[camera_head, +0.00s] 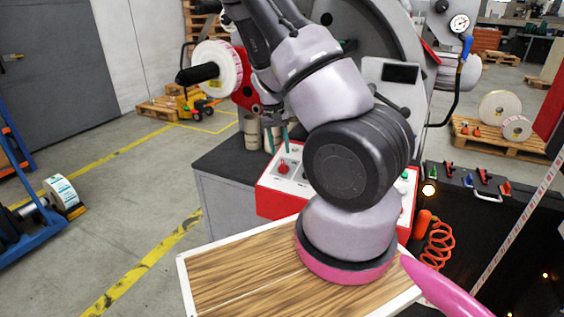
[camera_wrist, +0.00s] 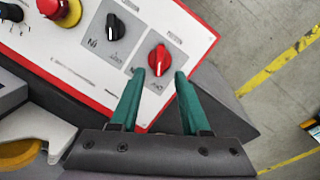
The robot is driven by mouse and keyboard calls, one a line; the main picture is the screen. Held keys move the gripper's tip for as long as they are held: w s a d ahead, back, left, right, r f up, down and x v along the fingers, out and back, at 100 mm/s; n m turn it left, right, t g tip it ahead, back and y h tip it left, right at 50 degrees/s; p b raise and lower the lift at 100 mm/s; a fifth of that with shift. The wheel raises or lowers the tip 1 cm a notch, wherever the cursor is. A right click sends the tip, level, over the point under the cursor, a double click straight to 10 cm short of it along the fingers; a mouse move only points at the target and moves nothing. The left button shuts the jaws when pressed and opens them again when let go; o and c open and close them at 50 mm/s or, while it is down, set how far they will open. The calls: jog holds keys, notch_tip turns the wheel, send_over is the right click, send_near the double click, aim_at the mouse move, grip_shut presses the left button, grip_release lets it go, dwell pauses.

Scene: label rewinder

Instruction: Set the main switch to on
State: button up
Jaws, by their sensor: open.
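A red rotary knob (camera_wrist: 158,60), apparently the main switch, sits on a grey plate near the corner of the white, red-edged control panel (camera_wrist: 75,58). In the head view the red knob (camera_head: 284,168) is at the panel's left end. My gripper (camera_wrist: 160,74) is open, its two teal fingers spread with the red knob between and just beyond their tips in the wrist view. In the head view my gripper (camera_head: 277,140) is above the knob; contact cannot be told.
A black rotary knob (camera_wrist: 115,27) is beside the red one, and a red mushroom button (camera_wrist: 50,7) on yellow lies farther left. My arm hides much of the panel in the head view. A wooden tabletop (camera_head: 235,282) lies in front.

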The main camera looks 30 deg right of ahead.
aim_at(283, 164)
jog(key=f, duration=0.5)
jog(key=shift+s+d+f, duration=0.2)
jog(key=shift+d+f, duration=0.15)
grip_shut()
